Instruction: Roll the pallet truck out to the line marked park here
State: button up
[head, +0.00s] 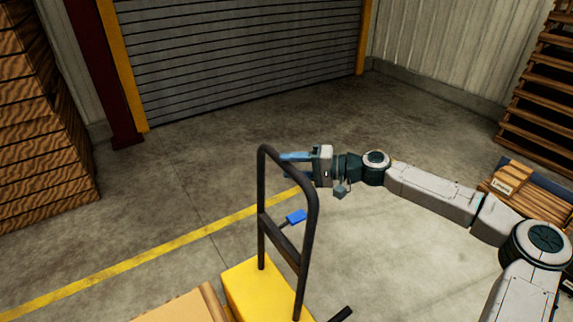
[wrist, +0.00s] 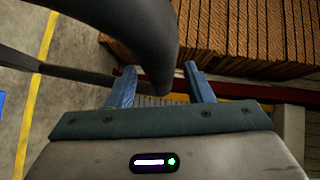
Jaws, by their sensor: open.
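The pallet truck has a yellow body (head: 262,290) and an upright black handle frame (head: 262,205), near the bottom middle of the head view. A blue lever (head: 296,217) shows within the frame. My gripper (head: 285,161) is open at the top bar of the handle, with its blue fingers pointing left. In the wrist view the thick black bar (wrist: 150,35) runs down toward the gap between the fingers of my gripper (wrist: 160,88). I cannot tell whether the fingers touch it. A yellow floor line (head: 150,254) crosses beyond the truck; no "park here" lettering is readable.
A roller door (head: 240,60) stands at the back, with clear concrete before it. Stacked wooden crates (head: 40,120) stand at the left; they also show in the wrist view (wrist: 250,40). Stacked pallets (head: 540,85) and a small labelled box (head: 508,180) are at the right.

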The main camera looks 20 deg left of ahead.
jog(key=shift+a+f, duration=0.1)
jog(key=shift+a, duration=0.75)
grip_shut()
